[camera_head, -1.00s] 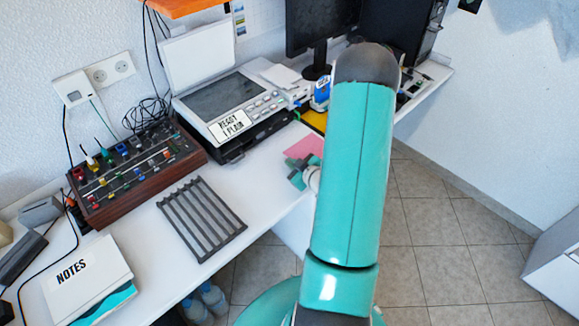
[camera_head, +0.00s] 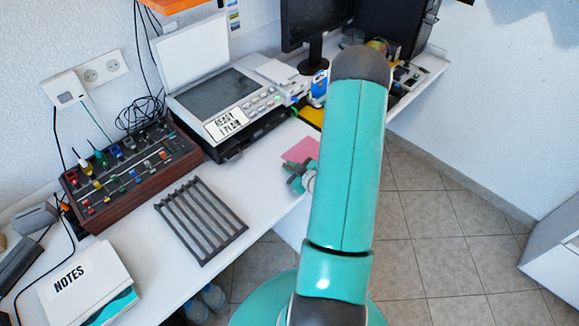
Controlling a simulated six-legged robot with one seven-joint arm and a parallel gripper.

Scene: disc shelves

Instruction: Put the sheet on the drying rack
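A pink sheet (camera_head: 301,149) lies on the white desk near its front edge, right of the printer's front corner. My arm hides part of its right side. The drying rack (camera_head: 186,227), a dark grey slatted frame, lies flat on the desk, left of and nearer than the sheet; its slats look bare. My gripper (camera_head: 298,178) shows as a small teal and dark shape just below the sheet in the picture, partly behind my arm. I cannot tell whether its fingers are open or shut, or whether they touch the sheet.
A printer-scanner (camera_head: 225,105) with its lid up stands behind the rack. A wooden control box (camera_head: 130,180) with knobs stands to the left, and a notes binder (camera_head: 85,280) lies at front left. A yellow item (camera_head: 311,116) lies beyond the sheet. Desk between rack and sheet is clear.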

